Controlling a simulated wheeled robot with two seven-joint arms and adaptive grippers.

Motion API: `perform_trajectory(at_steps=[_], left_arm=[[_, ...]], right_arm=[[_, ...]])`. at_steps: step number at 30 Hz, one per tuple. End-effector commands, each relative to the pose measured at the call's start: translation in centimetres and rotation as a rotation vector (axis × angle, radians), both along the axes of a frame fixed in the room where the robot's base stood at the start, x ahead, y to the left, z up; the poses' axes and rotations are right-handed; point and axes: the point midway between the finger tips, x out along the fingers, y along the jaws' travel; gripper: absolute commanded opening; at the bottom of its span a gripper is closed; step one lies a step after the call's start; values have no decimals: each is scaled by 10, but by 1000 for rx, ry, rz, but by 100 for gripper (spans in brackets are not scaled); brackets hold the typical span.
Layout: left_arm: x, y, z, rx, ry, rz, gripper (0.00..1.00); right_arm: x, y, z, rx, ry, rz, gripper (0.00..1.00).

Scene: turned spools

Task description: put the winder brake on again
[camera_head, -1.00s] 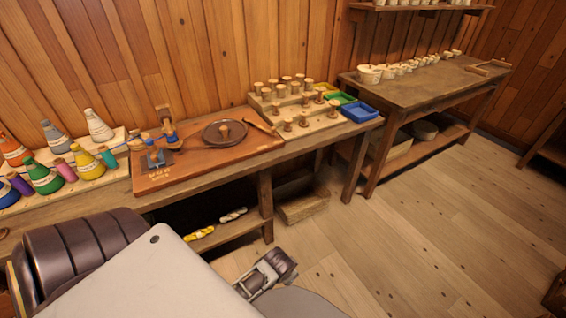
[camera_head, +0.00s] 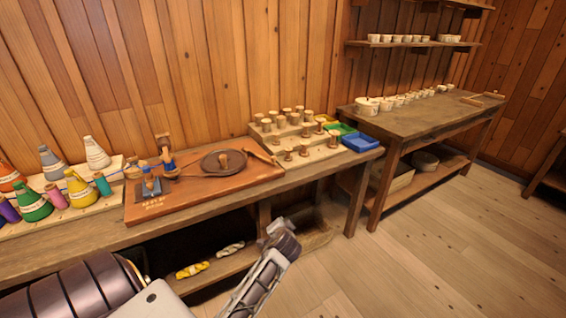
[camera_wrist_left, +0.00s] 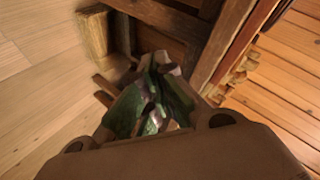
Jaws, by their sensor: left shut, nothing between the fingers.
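The reddish-brown winder board (camera_head: 205,189) lies on the long bench in the head view. An upright wooden-and-blue part (camera_head: 165,150) stands at its back left, with a small blue piece on a dark base (camera_head: 151,188) in front. A round dark plate with a wooden knob (camera_head: 223,161) is on the board's right half. I cannot tell which part is the brake. My left gripper (camera_wrist_left: 155,118) shows in the left wrist view, shut and empty, near the wood under a bench. My right gripper is not in view.
Coloured cone bottles (camera_head: 34,203) stand left of the board. A rack of wooden spools (camera_head: 283,122) and a blue tray (camera_head: 360,142) are to its right. Yellow and white skeins (camera_head: 192,269) lie on the low shelf. A second table (camera_head: 425,115) stands right; open floor lies in front.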

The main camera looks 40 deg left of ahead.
Motion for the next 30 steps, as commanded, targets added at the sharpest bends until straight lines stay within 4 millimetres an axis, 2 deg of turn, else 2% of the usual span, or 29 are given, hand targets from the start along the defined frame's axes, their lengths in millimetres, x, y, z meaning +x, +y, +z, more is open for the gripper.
perform_trajectory(at_steps=[1,6,12,21,30], left_arm=[[9,9,6,36,-15,4,0],[36,33,25,160,-50,3,0],[66,54,45,293,-75,-8,0],[109,73,72,477,-86,-49,0],[149,80,92,633,-74,-111,0]], right_arm=[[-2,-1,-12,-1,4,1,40],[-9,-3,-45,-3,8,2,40],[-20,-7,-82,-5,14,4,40],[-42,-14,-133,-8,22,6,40],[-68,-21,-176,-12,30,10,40]])
